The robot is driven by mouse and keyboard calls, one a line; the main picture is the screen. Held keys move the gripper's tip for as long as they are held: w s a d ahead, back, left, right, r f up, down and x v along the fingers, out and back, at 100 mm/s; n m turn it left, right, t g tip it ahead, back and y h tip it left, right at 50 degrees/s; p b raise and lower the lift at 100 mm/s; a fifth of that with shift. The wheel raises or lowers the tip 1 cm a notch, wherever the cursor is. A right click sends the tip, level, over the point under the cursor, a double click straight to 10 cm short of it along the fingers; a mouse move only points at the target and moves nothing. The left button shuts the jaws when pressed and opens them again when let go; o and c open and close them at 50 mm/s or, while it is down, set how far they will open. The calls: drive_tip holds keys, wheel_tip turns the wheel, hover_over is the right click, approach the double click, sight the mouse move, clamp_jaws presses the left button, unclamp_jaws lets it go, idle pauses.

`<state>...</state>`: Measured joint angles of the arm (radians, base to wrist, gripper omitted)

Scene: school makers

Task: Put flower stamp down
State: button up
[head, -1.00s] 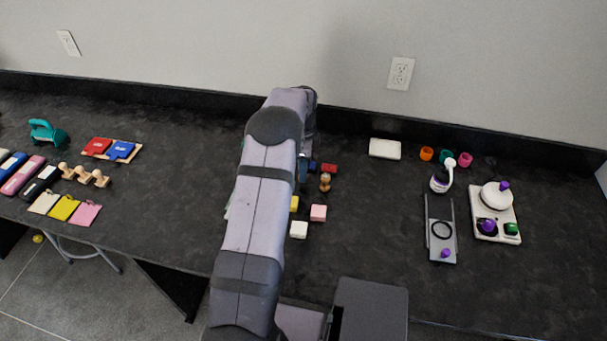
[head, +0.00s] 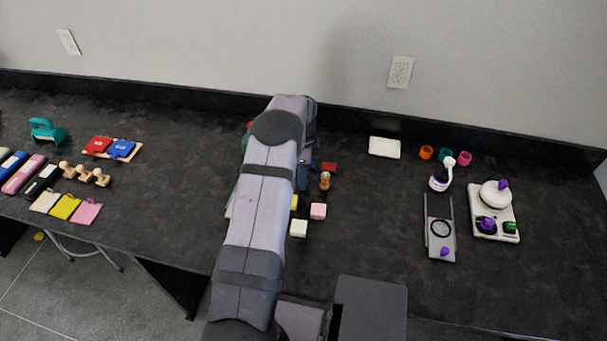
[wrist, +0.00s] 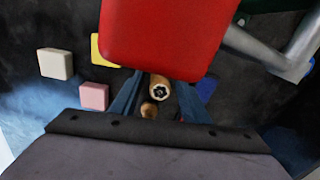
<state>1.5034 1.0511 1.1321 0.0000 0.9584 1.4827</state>
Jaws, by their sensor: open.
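The flower stamp (head: 325,181) is a small wooden stamp standing on the dark counter, just right of my arm in the head view. In the wrist view the stamp (wrist: 160,88) shows a dark flower mark on its pale round end, and its wooden body sits between the two blue fingers. My gripper (wrist: 157,98) is open around it, with the fingers at either side; contact cannot be told. In the head view my gripper (head: 303,178) is partly hidden by my arm.
White (head: 299,228), pink (head: 318,211) and yellow (head: 294,202) blocks lie near my gripper, with a small red block (head: 329,167) behind the stamp. A large red object (wrist: 160,35) fills the upper wrist view. Counter to the right is clear up to a grey slide device (head: 440,228).

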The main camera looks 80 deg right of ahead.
drive_tip(key=shift+r, duration=0.1)
wheel_tip(320, 180, up, 12)
drive_tip(key=b, duration=0.3)
idle(0.3)
drive_tip(key=shift+r, duration=0.1)
